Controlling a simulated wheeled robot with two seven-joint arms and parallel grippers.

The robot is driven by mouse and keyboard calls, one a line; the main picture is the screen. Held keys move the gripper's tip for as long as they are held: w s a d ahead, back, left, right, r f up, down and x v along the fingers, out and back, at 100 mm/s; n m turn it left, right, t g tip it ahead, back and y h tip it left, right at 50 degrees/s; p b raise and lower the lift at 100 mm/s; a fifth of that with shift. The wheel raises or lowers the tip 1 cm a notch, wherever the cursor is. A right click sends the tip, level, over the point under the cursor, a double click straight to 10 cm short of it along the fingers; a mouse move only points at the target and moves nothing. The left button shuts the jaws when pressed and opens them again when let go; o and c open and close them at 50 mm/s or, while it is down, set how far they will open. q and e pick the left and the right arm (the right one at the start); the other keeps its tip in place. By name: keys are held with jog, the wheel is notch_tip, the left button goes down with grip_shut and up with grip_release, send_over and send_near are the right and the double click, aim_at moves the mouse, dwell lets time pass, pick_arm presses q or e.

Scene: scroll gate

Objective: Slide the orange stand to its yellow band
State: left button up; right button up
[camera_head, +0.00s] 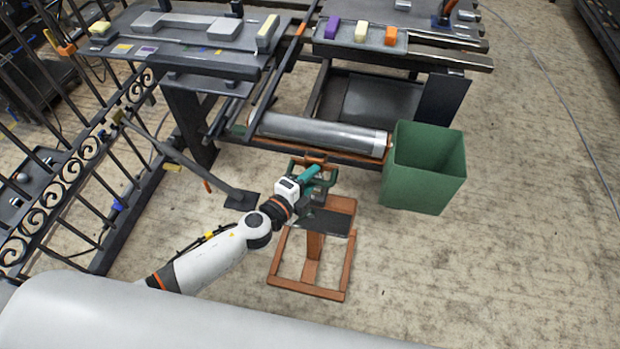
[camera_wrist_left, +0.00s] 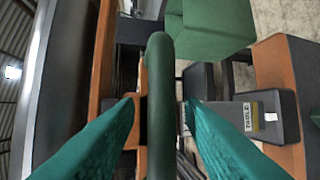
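The orange stand (camera_head: 313,246) stands on the floor in front of the bench, with an open foot frame and a dark plate on its post. A green handle (camera_wrist_left: 160,100) shows upright in the left wrist view; it appears to be at the top of the stand. My left gripper (camera_head: 318,176) is at the handle, with its teal fingers. In the left wrist view my left gripper (camera_wrist_left: 161,103) is open, one finger on each side of the handle, with narrow gaps. I cannot make out a yellow band on the floor. My right gripper is not in view.
A green bin (camera_head: 425,170) stands right of the stand. A grey roller (camera_head: 320,134) lies in the bench frame behind it. A wrought-iron gate (camera_head: 70,165) is at the left, with a dark bar (camera_head: 190,165) reaching down from it.

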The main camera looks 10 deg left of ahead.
pick_arm(q)
jog(key=b+v, duration=0.1)
jog(key=v, duration=1.1)
jog(key=shift+b, duration=0.3)
jog(key=s+a+f+n+g+y+p, duration=0.1)
jog(key=s+a+f+n+g+y, duration=0.2)
jog(key=f, duration=0.6)
jog(key=s+a+f+n+g+y+p, duration=0.1)
jog(key=s+a+f+n, duration=0.25)
jog(key=f, duration=0.55)
jog(key=s+a+f+n+g+y+p, duration=0.1)
jog(key=s+a+f+n+g+y, duration=0.1)
jog(key=a+f+n, duration=0.45)
jog(key=s+d+f+n+g, duration=0.1)
jog(key=s+f, duration=0.3)
jog(key=s, duration=0.4)
jog(key=s+d+f+n+g+p, duration=0.1)
jog(key=s+f+n+g, duration=0.2)
jog(key=s, duration=0.5)
jog(key=s+d+f+n+g, duration=0.2)
jog(key=s+f+g, duration=0.1)
jog(key=s+f, duration=0.4)
jog(key=shift+s+f+n+y+p, duration=0.2)
jog(key=shift+s+n+y+p, duration=0.15)
jog(key=shift+s, duration=0.35)
